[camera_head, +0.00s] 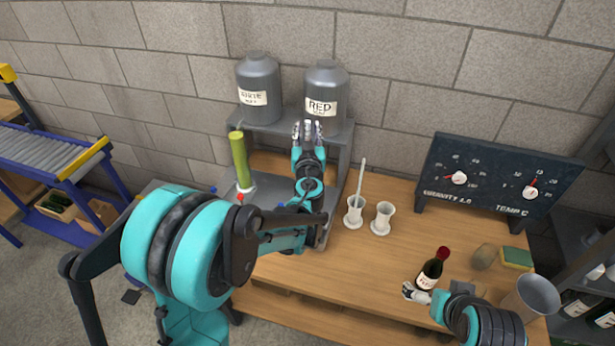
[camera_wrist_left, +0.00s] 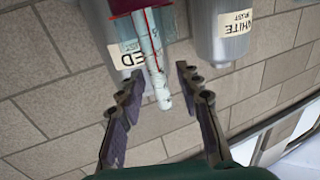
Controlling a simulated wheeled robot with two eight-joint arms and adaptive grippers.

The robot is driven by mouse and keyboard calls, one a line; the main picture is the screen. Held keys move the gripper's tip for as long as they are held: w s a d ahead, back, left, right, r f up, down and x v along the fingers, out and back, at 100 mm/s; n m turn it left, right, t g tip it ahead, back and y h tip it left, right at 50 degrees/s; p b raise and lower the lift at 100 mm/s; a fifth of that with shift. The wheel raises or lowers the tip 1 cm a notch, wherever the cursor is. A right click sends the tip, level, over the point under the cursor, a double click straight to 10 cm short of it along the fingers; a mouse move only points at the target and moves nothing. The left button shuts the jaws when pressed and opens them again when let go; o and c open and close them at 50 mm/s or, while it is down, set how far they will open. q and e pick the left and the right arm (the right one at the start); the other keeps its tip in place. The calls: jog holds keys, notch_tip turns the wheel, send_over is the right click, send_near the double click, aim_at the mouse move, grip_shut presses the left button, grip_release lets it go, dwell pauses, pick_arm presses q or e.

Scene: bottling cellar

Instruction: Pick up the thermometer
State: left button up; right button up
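A slim clear tube with a red line, which looks like the thermometer (camera_wrist_left: 154,62), shows in the left wrist view in front of the red tank. Its rounded end lies between the spread fingers of my left gripper (camera_wrist_left: 160,95), with gaps on both sides. In the head view my left gripper (camera_head: 308,130) points up in front of the tank marked RED (camera_head: 324,88); a pale thin piece between its fingers may be the tube. My right gripper (camera_head: 415,293) is low beside a dark wine bottle (camera_head: 430,272); its fingers are too small to read.
A tank marked WHITE (camera_head: 258,85) stands beside the red one on a grey stand. Two white cups (camera_head: 382,218) stand on the wooden table (camera_head: 340,270), one holding a tall pale rod (camera_head: 362,172). A dial board (camera_head: 495,180), sponge (camera_head: 516,257) and grey bucket (camera_head: 535,296) are right.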

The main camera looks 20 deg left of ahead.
pick_arm(q)
grip_shut()
notch_tip(320, 180, up, 28)
jog(key=p, duration=0.7)
jog(key=shift+c, duration=2.4)
grip_release()
grip_shut()
